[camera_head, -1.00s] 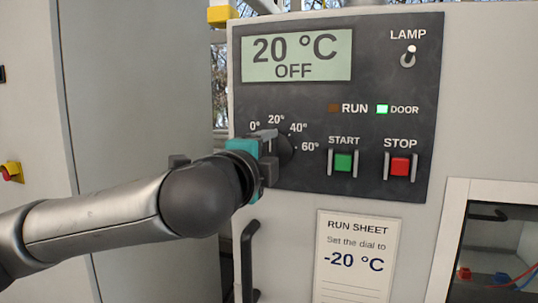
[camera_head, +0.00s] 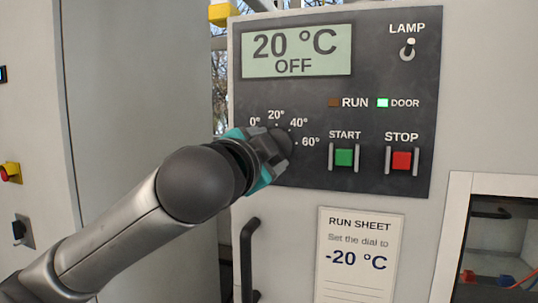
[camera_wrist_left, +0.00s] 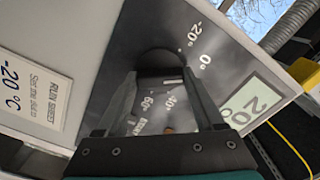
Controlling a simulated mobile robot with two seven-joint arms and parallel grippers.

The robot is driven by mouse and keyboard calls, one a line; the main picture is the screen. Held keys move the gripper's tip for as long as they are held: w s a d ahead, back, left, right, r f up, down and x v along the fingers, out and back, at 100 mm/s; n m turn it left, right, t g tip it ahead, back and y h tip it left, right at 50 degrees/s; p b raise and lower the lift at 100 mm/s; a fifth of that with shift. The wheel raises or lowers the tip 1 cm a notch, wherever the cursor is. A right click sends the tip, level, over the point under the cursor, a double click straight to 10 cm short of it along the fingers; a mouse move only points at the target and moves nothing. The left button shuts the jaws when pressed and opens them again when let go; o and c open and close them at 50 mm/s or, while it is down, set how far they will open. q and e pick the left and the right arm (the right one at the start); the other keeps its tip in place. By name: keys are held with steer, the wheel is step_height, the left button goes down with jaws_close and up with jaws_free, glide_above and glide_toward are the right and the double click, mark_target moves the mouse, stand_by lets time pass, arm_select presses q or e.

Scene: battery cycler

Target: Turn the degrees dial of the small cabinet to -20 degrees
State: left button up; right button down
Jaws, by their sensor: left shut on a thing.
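The degrees dial (camera_head: 285,142) is a dark round knob on the black control panel of the small cabinet, below the display. My left gripper (camera_head: 272,149) is shut on the dial and hides much of it and the left part of its scale. The labels 0°, 20°, 40° and 60° show in the head view. In the left wrist view the dial (camera_wrist_left: 160,61) sits between the fingers (camera_wrist_left: 157,80), and the -20° label (camera_wrist_left: 195,31) is visible beside 0°. I cannot tell where the dial points. The display (camera_head: 296,52) reads 20 °C OFF. My right gripper is not in view.
Right of the dial are a green START button (camera_head: 344,157) and a red STOP button (camera_head: 402,160), with a LAMP switch (camera_head: 408,49) above. The DOOR light (camera_head: 383,103) is lit green. A run sheet (camera_head: 358,257) reading -20 °C and a door handle (camera_head: 248,262) are below.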

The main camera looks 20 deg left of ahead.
arm_select(q)
steer(key=shift+n+p, duration=0.3)
steer(key=shift+n, duration=4)
steer(key=o, duration=1.4)
steer(key=shift+s, duration=0.1)
steer(key=shift+s+a+b, duration=0.15)
steer(key=shift+s+b, duration=2.4)
steer(key=shift+s, duration=1.25)
steer(key=shift+s+a+b, duration=0.1)
steer(key=shift+s+b, duration=2.45)
steer(key=shift+s, duration=1.2)
